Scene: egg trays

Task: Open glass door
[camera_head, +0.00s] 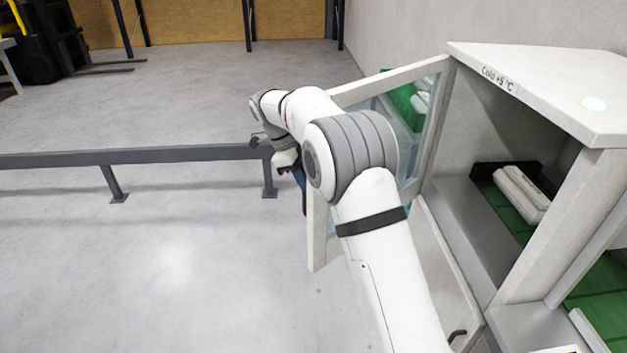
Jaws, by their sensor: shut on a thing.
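The glass door (433,83) has a pale frame and clear panes. It stands swung wide open from the left side of the white cold cabinet (462,62), which is labelled "Cold +5 °C". My gripper (299,179) is at the door's free edge, shut on its handle. My white and grey arm crosses in front of the door and hides the handle, much of the pane and most of the fingers.
Inside the cabinet, a pale egg carton (522,193) lies on a green surface. A lower door with a black handle (457,336) is below. A grey rail (130,156) crosses the floor at left. Open floor (150,270) lies left of the door.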

